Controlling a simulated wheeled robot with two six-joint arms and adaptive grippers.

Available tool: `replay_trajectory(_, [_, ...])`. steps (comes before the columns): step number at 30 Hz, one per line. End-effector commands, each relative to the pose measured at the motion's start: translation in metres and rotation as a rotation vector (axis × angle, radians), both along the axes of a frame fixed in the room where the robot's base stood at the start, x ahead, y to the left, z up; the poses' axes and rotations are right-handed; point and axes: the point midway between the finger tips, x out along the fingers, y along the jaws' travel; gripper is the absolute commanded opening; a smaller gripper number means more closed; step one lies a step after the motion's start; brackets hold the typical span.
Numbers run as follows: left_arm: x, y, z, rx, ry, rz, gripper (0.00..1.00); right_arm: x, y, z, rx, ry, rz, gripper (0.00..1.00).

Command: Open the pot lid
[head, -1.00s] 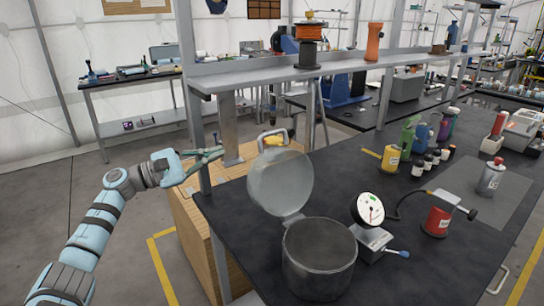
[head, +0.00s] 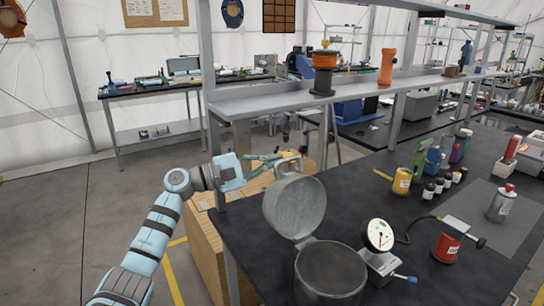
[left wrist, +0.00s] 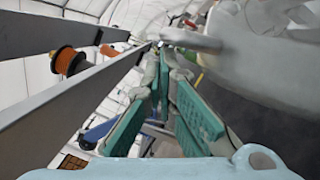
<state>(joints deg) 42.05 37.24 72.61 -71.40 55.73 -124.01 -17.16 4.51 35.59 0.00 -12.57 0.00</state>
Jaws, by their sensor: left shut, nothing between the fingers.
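The grey metal pot (head: 330,272) stands on the dark bench top near the bottom of the head view, its mouth uncovered. Its hinged lid (head: 296,207) stands raised, tilted back on the pot's far left side, with its handle (head: 288,163) at the top. My left gripper (head: 276,159) is shut and empty, close to the lid handle on its left; I cannot tell if they touch. In the left wrist view, its green-padded fingers (left wrist: 167,65) converge ahead, with the lid (left wrist: 262,62) at upper right. My right gripper is not in view.
A metal shelf (head: 270,101) on posts runs above the bench behind the lid. A dial gauge (head: 379,235) stands right of the pot, near a red canister (head: 446,247).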

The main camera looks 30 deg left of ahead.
Motion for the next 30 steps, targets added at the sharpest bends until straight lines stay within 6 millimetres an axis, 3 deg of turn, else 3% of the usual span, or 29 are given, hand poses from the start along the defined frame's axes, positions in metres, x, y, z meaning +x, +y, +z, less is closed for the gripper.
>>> replay_trajectory(10, [-0.001,-0.004,0.001,0.017,-0.010,-0.002,0.00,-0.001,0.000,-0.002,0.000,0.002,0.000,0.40])
replay_trajectory(21, [-0.027,-0.055,0.029,0.289,-0.170,-0.002,0.00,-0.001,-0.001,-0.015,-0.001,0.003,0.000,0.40])
replay_trajectory(30, [-0.029,-0.058,0.031,0.309,-0.181,0.001,0.00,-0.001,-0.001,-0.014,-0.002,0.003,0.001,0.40])
